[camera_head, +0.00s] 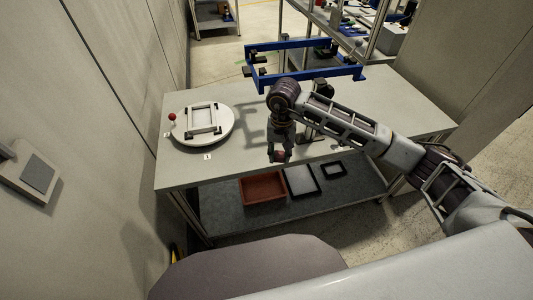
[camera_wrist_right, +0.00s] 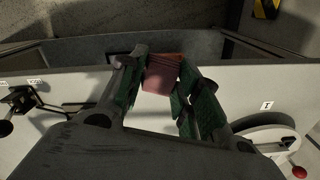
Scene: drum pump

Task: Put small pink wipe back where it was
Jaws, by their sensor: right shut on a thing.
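My right gripper (camera_head: 280,157) points down over the front edge of the table. It is shut on the small pink wipe (camera_wrist_right: 160,78), a folded pink pad that shows between the green-padded fingers (camera_wrist_right: 160,92) in the right wrist view. In the head view only a small reddish patch of the wipe (camera_head: 281,155) shows between the fingertips. The wipe is held clear of the tabletop surface, as far as I can tell. My left gripper is not in view.
A round white turntable with a square frame (camera_head: 231,122) stands at the table's left. A blue frame (camera_head: 310,77) is at the back. On the lower shelf (camera_head: 222,210) are a red bin (camera_head: 263,203), a black-edged white tray (camera_head: 300,180) and a smaller black-edged tray (camera_head: 333,169).

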